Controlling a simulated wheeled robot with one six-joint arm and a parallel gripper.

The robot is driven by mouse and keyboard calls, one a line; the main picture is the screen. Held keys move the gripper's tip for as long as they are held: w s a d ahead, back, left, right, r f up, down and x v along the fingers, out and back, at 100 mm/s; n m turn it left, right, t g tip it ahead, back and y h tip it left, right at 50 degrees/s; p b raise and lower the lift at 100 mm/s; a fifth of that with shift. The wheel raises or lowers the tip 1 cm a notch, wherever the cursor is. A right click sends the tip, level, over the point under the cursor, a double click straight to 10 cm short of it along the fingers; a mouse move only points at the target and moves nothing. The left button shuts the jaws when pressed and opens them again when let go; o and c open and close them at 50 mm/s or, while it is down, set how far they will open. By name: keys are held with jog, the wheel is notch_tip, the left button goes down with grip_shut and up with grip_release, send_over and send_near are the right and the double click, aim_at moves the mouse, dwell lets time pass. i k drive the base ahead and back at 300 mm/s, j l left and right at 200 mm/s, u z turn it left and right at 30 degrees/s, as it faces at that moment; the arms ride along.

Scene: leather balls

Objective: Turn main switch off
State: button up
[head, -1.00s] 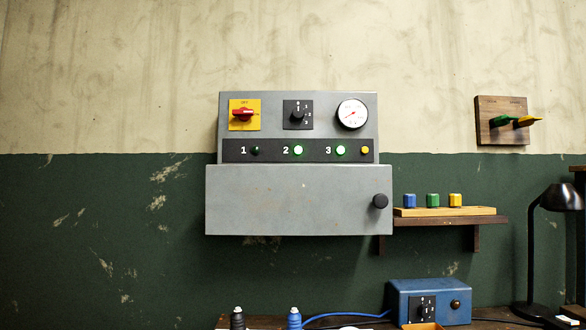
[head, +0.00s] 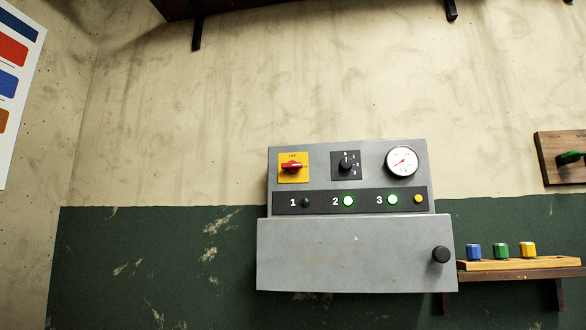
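The main switch (head: 291,167) is a red rotary handle on a yellow plate, at the upper left of a grey wall-mounted control box (head: 350,255). The word at the top of the plate is small but seems to read OFF. The red handle lies roughly horizontal, not in line with that word. On the strip below, lamps 2 (head: 348,201) and 3 (head: 392,199) glow green, and lamp 1 (head: 306,203) is dark. My gripper is not in view.
A black selector knob (head: 346,166) and a round gauge (head: 402,161) sit right of the switch. A black round knob (head: 441,254) sticks out low on the box. A small shelf (head: 530,273) with coloured blocks is at right. The wall left of the box is clear.

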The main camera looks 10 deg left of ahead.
aim_at(292, 167)
jog(key=k, duration=1)
jog(key=i+l+u, duration=0.25)
jog(key=i+l, duration=0.25)
jog(key=l, duration=0.25)
jog(key=i+l+u, duration=0.25)
jog(key=i+l, duration=0.2)
jog(key=l, duration=0.35)
